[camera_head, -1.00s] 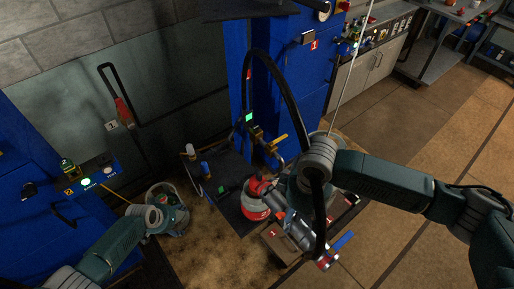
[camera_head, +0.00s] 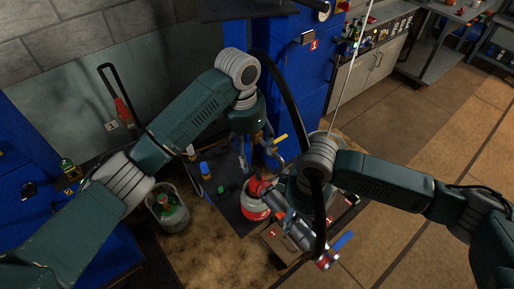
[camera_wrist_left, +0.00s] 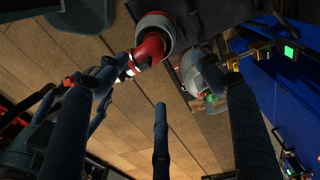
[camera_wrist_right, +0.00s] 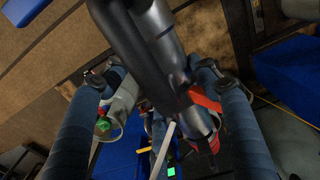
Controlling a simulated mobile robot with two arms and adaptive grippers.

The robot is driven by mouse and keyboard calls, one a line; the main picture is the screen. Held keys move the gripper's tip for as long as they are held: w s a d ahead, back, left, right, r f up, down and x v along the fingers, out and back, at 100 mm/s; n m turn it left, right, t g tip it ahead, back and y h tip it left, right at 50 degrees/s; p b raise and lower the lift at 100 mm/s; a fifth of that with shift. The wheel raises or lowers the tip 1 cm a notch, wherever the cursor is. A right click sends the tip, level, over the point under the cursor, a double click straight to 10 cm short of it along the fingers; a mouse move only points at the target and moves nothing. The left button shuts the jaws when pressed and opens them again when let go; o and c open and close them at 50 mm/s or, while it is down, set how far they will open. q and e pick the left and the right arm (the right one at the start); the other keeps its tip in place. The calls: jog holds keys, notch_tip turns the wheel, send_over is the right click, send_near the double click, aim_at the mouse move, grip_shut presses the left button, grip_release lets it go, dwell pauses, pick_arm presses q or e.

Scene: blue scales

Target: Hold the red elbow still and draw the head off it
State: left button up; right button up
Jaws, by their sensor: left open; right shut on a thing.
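The red elbow (camera_head: 261,187) is at the upper-left end of a long grey cylindrical head (camera_head: 298,229), above a red-and-white round part. My right gripper (camera_wrist_right: 152,92) is shut on the grey cylinder, which crosses between its fingers in the right wrist view; a red part (camera_wrist_right: 205,99) shows beyond it. In the head view its fingers are largely hidden by the arm and a black hose. My left gripper (camera_head: 243,158) is open and empty, above the dark work surface, left of the elbow. The elbow (camera_wrist_left: 149,49) also shows in the left wrist view, beyond the open fingers.
A black hose (camera_head: 288,98) arcs down in front of the blue cabinet (camera_head: 296,60). A yellow-handled valve (camera_head: 280,139) stands close to my left gripper. A grey bucket (camera_head: 168,211) stands on the floor at left. Floor at right is clear.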

aim_at(256, 174)
jog(key=shift+w, duration=0.1)
pick_arm(q)
jog(key=shift+m+y, duration=0.4)
jog(key=shift+y, duration=0.1)
jog(key=f, duration=0.3)
jog(key=s+d+f, duration=0.1)
jog(key=f, duration=0.4)
jog(key=shift+s+d+f, duration=0.2)
jog(key=shift+s+f, duration=0.2)
jog(key=c, duration=1.5)
jog(key=shift+s+d, duration=0.1)
jog(key=shift+c, duration=0.5)
